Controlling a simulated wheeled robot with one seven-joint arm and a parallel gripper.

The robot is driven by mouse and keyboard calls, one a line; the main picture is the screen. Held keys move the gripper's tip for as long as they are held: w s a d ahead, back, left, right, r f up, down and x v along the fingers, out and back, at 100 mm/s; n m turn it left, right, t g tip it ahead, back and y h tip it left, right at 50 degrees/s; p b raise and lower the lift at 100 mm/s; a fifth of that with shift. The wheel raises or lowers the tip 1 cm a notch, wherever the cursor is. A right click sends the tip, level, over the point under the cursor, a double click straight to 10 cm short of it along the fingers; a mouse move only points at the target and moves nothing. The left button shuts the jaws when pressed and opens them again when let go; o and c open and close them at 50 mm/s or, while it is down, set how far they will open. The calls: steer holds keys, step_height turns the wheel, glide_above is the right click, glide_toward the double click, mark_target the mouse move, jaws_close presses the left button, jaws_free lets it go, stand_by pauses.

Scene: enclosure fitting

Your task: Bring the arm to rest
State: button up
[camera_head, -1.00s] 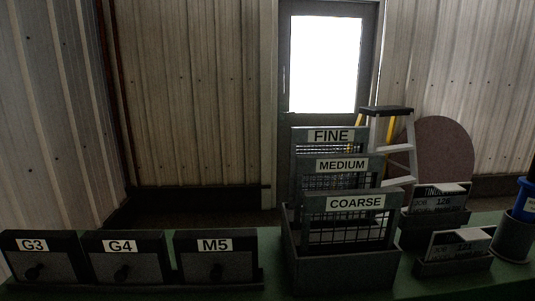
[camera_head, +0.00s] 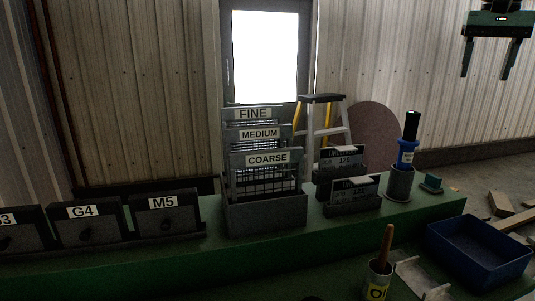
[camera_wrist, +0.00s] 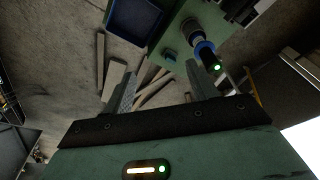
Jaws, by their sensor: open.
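My gripper (camera_head: 489,58) shows at the top right of the head view, its two fingers pointing down and apart with nothing between them. It hangs in the air, well above the bench and the blue bin. In the wrist view my gripper (camera_wrist: 158,92) is open too, its fingers spread over a distant floor with scattered boards. The rest of the arm is out of view in the head view.
A green bench (camera_head: 130,272) carries a rack of labelled screens (camera_head: 265,215), boxes marked G4 (camera_head: 83,228) and M5, card holders (camera_head: 352,195) and a blue-and-black tool (camera_head: 407,150) upright in a holder. A blue bin (camera_head: 480,250) and a brush pot (camera_head: 377,283) stand at right. Air around the gripper is clear.

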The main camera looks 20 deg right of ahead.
steer(key=w+a+f+n+y, duration=0.1)
steer(key=w+a+f+n, duration=0.3)
steer(key=a, duration=0.5)
steer(key=w+a+f+n, duration=0.1)
steer(key=w+a+f, duration=0.1)
steer(key=a+f, duration=0.6)
steer(key=w+a+f+n+y, duration=0.1)
steer(key=w+a+f+n, duration=0.25)
steer(key=a, duration=0.75)
steer(key=s+a+f+n, duration=0.2)
steer(key=s+a+f, duration=0.15)
steer(key=a, duration=0.35)
steer(key=s+a+f+n, duration=0.2)
steer(key=s+a+f, duration=0.1)
steer(key=a+f, duration=0.3)
steer(key=s+a+f+n, duration=0.2)
steer(key=s+a+f, duration=0.2)
steer(key=s, duration=0.4)
steer(key=s+a+f+n+g, duration=0.1)
steer(key=s+a+f+n, duration=0.2)
steer(key=s, duration=0.4)
steer(key=shift+s+a+f, duration=0.35)
steer(key=shift+a+f, duration=0.2)
steer(key=shift+a, duration=0.15)
steer(key=shift+n, duration=0.25)
